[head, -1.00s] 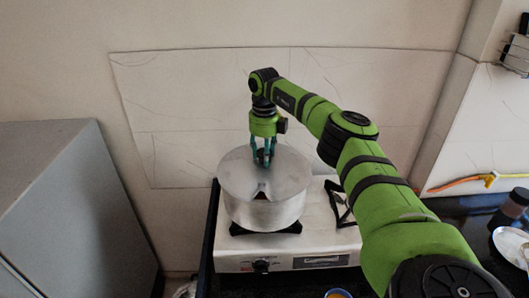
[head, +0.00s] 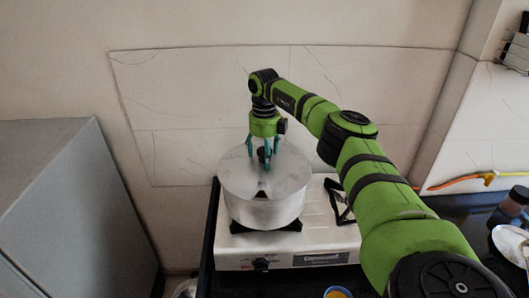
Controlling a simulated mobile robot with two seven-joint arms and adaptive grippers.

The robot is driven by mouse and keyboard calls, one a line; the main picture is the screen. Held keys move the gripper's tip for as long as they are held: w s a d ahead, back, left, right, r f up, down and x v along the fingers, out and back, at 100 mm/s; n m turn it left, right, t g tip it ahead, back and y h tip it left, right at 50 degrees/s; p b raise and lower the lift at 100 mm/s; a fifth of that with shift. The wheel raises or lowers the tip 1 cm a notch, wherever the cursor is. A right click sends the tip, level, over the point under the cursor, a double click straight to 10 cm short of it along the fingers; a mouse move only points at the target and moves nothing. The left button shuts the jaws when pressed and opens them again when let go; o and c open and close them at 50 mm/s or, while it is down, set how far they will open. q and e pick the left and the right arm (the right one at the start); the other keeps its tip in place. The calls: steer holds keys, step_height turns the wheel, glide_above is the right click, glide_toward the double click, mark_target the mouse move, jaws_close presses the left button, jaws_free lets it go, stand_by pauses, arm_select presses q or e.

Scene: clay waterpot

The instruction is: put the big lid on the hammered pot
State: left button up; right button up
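The big lid (head: 290,175) is a flat grey metal disc with a dark knob (head: 261,155) in its middle. It lies over the top of the hammered pot (head: 265,214), a silver metal pot on the stove; a small dark notch shows at the lid's front edge. My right gripper (head: 264,154) is above the lid, with its teal fingers spread apart around the knob. Whether a finger touches the knob or lid cannot be told. My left gripper is not in view.
The pot stands on a silver gas stove (head: 325,215) with black burner supports. A grey cabinet (head: 75,215) stands at the left, the wall close behind. A dark jar (head: 512,205) and a white plate (head: 512,244) are at the right. An orange-rimmed cup (head: 338,293) is at the bottom edge.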

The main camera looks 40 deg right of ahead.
steer(key=shift+r, duration=0.1)
step_height(320, 180, up, 12)
stand_by(0.5)
